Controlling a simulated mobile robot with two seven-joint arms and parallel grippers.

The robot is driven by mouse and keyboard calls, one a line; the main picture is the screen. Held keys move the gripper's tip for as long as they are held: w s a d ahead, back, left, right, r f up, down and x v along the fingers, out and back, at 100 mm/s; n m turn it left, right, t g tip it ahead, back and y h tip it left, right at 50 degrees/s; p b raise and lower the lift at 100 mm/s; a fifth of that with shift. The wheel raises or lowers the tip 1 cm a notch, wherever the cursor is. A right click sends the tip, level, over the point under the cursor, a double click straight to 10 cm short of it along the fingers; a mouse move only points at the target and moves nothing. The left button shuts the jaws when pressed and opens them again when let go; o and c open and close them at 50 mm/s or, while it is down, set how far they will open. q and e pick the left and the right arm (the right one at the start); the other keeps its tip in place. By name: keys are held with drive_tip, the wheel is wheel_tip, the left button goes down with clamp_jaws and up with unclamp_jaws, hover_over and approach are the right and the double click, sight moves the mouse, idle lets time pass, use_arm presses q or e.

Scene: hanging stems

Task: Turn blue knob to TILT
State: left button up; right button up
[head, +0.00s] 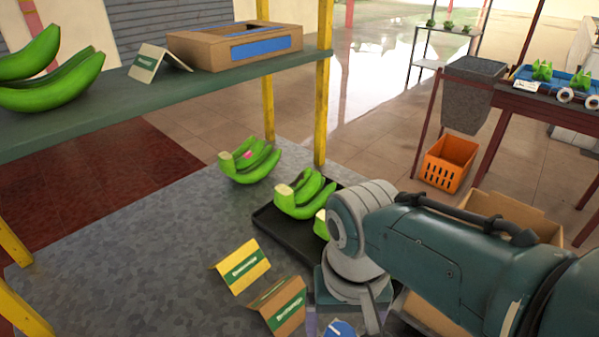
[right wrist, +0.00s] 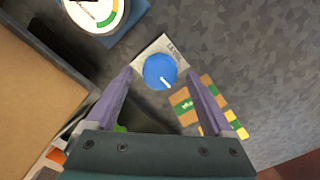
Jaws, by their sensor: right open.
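The blue knob (right wrist: 160,71) sits on a pale label plate (right wrist: 172,45) in the right wrist view. A white pointer mark on the knob points to the lower right. The print on the plate is too small to read surely. My right gripper (right wrist: 159,74) is open, with one purple finger on each side of the knob. I cannot tell whether either finger touches it. In the head view part of the blue knob (head: 340,328) shows at the bottom edge beside my right wrist. My left gripper is not in view.
A round dial scale (right wrist: 97,10) stands near the knob. Yellow (head: 241,266) and brown (head: 278,304) folded cards lie on the grey table (head: 130,275). Bananas (head: 303,196) lie on a black tray (head: 268,220). A cardboard box (right wrist: 35,80) is at the wrist view's left.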

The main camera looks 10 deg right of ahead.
sight(342, 336)
wheel_tip(342, 336, up, 7)
drive_tip(key=p, duration=0.4)
drive_tip(key=shift+r, duration=0.15)
drive_tip(key=shift+r+p, duration=0.35)
drive_tip(key=shift+r, duration=0.35)
